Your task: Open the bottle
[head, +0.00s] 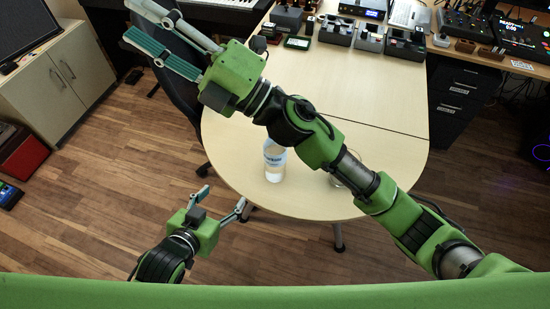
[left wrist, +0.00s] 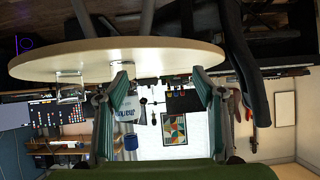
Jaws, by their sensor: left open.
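A clear bottle (head: 274,164) with a pale label stands upright on the rounded end of the light wooden table (head: 232,150). My left gripper (head: 222,197) is open and empty, to the left of the bottle and apart from it. In the left wrist view the picture is upside down. There the bottle (left wrist: 127,117) shows beyond the left-hand finger, which partly covers it. My right gripper (head: 136,20) is open and empty at the upper left, far from the bottle.
A clear glass (left wrist: 68,90) stands on the table near the bottle; my right arm partly covers it in the head view. My right arm crosses above the table. Several small devices (head: 370,38) line its back. A dark chair (head: 185,95) stands at its left.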

